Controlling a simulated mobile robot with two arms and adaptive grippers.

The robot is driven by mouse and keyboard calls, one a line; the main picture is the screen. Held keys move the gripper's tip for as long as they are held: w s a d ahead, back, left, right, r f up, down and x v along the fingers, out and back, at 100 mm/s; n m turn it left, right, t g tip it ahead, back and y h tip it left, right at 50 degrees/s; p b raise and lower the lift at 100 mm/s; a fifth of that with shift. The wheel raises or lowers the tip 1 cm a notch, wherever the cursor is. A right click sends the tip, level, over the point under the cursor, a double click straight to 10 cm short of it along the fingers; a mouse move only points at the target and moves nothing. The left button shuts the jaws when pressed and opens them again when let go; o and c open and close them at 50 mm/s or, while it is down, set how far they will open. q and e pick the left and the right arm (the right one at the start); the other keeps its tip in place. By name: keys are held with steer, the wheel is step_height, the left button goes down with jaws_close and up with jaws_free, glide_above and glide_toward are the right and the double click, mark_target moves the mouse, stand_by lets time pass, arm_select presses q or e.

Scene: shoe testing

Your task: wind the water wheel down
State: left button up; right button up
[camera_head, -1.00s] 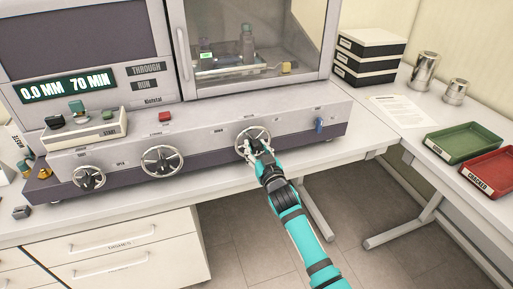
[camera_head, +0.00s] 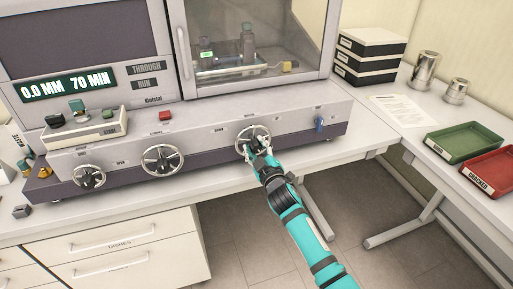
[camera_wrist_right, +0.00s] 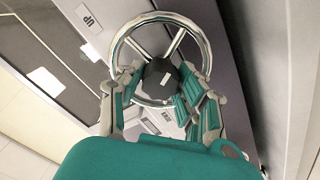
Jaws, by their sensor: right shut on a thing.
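The water wheel (camera_head: 253,132) is the rightmost of the three round metal handwheels on the front of the test machine. My right gripper (camera_head: 256,149) is at this wheel, reaching up from below. In the right wrist view, the wheel's shiny rim (camera_wrist_right: 158,18) and spokes surround a dark hub (camera_wrist_right: 160,78). The fingers of my right gripper (camera_wrist_right: 163,88) lie on both sides of the hub, shut on the wheel. A label reading UP (camera_wrist_right: 88,18) shows beside the rim. My left gripper is not in view.
Two more handwheels (camera_head: 162,159) (camera_head: 89,176) sit to the left. The display (camera_head: 67,87) reads 0.0 MM 70 MIN. A blue switch (camera_head: 319,124) is right of the water wheel. A glass-fronted chamber (camera_head: 255,40) stands above. Green (camera_head: 465,142) and red trays lie at far right.

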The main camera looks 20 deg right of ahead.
steer(key=shift+f, duration=0.1)
stand_by(0.4)
steer(key=o, duration=1.1)
steer(key=shift+o, duration=0.2)
steer(key=shift+s, duration=0.1)
steer(key=s, duration=1.2)
steer(key=shift+d, duration=0.2)
steer(key=shift+w, duration=0.1)
